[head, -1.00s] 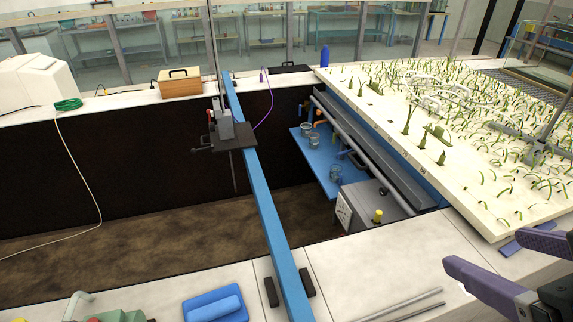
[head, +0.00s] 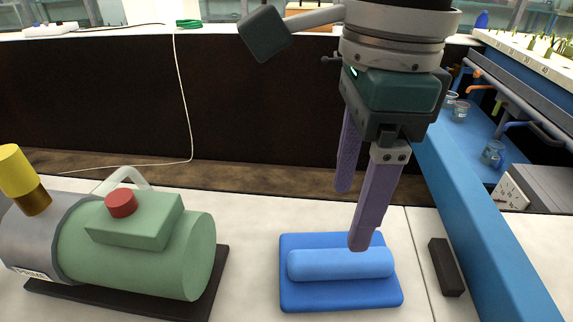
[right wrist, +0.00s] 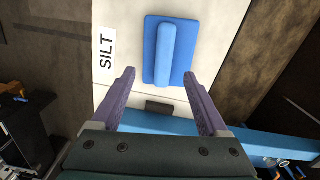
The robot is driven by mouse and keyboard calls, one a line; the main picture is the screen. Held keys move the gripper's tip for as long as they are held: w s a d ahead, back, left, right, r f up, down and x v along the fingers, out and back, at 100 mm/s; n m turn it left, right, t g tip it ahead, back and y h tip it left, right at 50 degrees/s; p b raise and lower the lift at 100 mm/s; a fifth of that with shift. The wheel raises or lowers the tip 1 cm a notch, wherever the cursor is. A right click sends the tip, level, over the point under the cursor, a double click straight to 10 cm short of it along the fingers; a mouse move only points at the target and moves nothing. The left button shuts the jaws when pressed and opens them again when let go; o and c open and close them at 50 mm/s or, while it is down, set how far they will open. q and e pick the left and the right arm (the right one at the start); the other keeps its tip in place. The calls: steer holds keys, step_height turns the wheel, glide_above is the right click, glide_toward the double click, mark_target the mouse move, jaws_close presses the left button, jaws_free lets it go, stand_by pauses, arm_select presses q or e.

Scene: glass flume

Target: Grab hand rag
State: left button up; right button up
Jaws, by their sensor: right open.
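The hand rag (head: 300,298) is a flat blue cloth with a lighter blue roll (head: 325,265) lying along it, on the white ledge at the bottom middle of the head view. In the right wrist view the rag (right wrist: 188,70) lies beyond my fingertips, with the roll running between the lines of the fingers. My right gripper (head: 352,218) points down above the rag, its purple fingers apart and empty. One fingertip overlaps the roll's far edge in the head view; I cannot tell contact there. The right gripper (right wrist: 159,74) also shows spread in the wrist view. My left gripper is out of view.
A green motor pump (head: 140,250) with a red knob stands left of the rag. A black block (head: 446,267) and a long blue beam (head: 480,225) lie to its right. The dark flume channel (head: 240,125) is behind the ledge. A "SILT" label (right wrist: 106,53) is beside the rag.

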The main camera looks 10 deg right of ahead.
mark_target(342, 257)
steer(key=f, duration=0.1)
steer(key=d+f+p, duration=0.1)
steer(key=f, duration=0.1)
steer(key=shift+w+f, duration=0.15)
steer(key=shift+f, duration=0.15)
steer(key=shift+w+a+f+p, duration=0.1)
steer(key=shift+f+p, duration=0.15)
steer(key=shift+f, duration=1.35)
steer(key=shift+w+a+f+p, duration=0.1)
steer(key=shift+f+p, duration=0.15)
steer(key=shift+f, duration=1.3)
jaws_close()
